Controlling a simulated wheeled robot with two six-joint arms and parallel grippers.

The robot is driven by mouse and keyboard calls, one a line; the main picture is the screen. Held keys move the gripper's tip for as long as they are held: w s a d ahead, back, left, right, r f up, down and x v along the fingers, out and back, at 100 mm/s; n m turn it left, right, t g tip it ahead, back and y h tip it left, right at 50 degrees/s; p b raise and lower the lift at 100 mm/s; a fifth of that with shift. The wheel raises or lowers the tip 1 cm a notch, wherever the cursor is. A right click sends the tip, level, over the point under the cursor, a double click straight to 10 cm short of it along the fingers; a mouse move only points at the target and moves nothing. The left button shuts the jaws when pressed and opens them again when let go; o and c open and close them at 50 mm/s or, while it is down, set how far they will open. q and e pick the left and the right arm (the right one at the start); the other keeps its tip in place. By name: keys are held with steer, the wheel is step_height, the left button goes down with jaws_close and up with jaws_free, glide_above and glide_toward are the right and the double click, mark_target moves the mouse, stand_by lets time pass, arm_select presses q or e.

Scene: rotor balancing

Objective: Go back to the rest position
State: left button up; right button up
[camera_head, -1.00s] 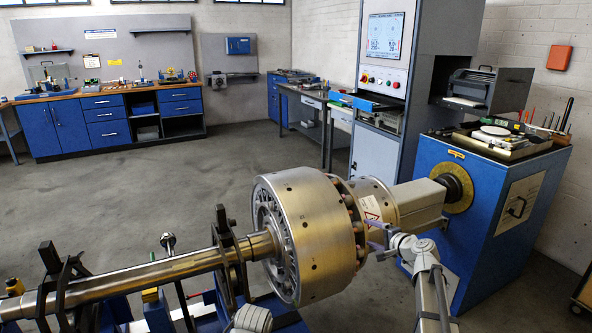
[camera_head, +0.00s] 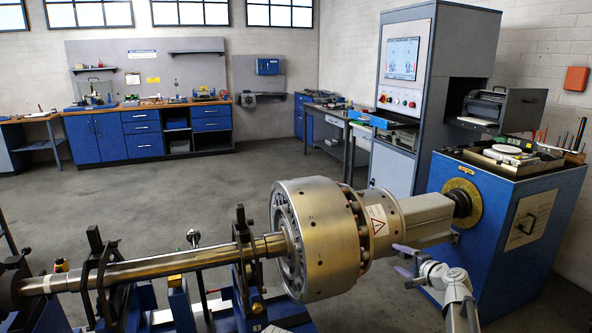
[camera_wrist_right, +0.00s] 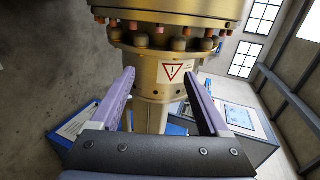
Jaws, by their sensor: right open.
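My right gripper (camera_head: 407,265) is at the lower right of the head view, in front of the rotor's flange and coupling side. In the right wrist view its two purple fingers (camera_wrist_right: 160,95) are spread wide with nothing held between them. The rotor drum (camera_head: 322,238) is a large metal cylinder on a horizontal shaft (camera_head: 165,266). The flange (camera_wrist_right: 165,75) with its warning label shows beyond the fingers in the right wrist view. My left gripper does not show in either view.
The blue drive cabinet (camera_head: 490,215) stands right of the rotor, with tools on top. A control cabinet (camera_head: 395,165) with a screen stands behind. Black shaft supports (camera_head: 245,262) rise at the left. A blue workbench (camera_head: 145,135) lines the back wall; the floor between is open.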

steer(key=s+a+f+n+g+y, duration=0.1)
steer(key=s+a+f+n+g, duration=0.15)
steer(key=a, duration=0.45)
steer(key=s+a+f+n+g+y, duration=0.1)
steer(key=s+a+f+n+g, duration=0.2)
steer(key=a, duration=0.4)
steer(key=s+a+f+n+g+h, duration=0.2)
steer(key=s+a+f+n+g, duration=0.15)
steer(key=s+a, duration=0.5)
steer(key=s+a+f+n+g+h, duration=0.25)
steer(key=s+a+f+n, duration=0.25)
steer(key=s, duration=0.7)
steer(key=s+d+n+g+h, duration=0.15)
steer(key=s+n+h, duration=0.25)
steer(key=s, duration=0.7)
step_height(320, 180, up, 17)
steer(key=w+p, duration=0.1)
steer(key=p, duration=1.6)
steer(key=shift+a+f+g, duration=0.2)
steer(key=shift+g, duration=0.1)
steer(key=shift+y, duration=0.25)
